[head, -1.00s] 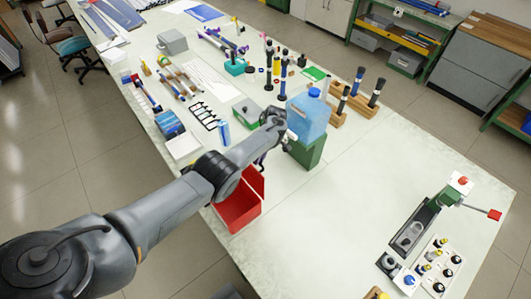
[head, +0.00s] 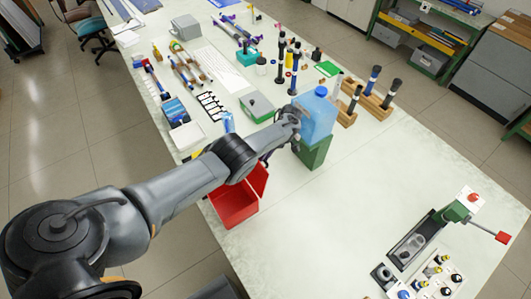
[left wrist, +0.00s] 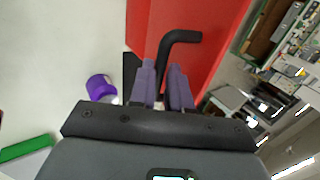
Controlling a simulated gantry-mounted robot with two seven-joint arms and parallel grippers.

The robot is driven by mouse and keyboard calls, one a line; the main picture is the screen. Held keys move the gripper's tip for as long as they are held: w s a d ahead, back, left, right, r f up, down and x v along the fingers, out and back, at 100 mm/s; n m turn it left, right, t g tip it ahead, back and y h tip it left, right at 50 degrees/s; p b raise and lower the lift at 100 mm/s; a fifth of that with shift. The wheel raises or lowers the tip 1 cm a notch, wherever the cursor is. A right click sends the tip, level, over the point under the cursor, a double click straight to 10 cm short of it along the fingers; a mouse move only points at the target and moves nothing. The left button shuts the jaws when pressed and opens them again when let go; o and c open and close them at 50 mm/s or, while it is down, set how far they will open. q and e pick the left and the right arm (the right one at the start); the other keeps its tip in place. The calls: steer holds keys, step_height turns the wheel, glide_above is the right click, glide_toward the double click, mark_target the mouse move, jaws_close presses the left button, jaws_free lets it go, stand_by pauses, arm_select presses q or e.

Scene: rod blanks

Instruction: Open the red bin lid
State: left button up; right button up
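The red bin (head: 232,209) stands at the near left edge of the table in the head view, partly behind my left arm. Its red lid (head: 259,178) is raised at the bin's right side, and part of the red inside shows. In the left wrist view the red lid (left wrist: 212,62) fills the upper middle, with a bent black handle (left wrist: 181,37) in front of it. My left gripper (left wrist: 162,72) has its two purple fingers close together on either side of the handle's stem. Its fingertips are hidden in the head view. My right gripper is not in view.
A blue jug (head: 315,118) on a green box (head: 315,153) stands right by my left wrist. A lever fixture (head: 455,212) is at the right. The table's front middle is clear.

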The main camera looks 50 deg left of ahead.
arm_select(q)
steer(key=o, duration=0.3)
steer(key=shift+s+d+f, duration=0.1)
steer(key=shift+s+f, duration=0.05)
steer(key=shift+s, duration=0.1)
steer(key=shift+w, duration=0.2)
steer(key=shift+r, duration=0.2)
steer(key=b+v, duration=0.5)
steer(key=v, duration=0.5)
steer(key=shift+w+r+b, duration=0.15)
steer(key=shift+r+b, duration=0.15)
steer(key=shift+b, duration=0.05)
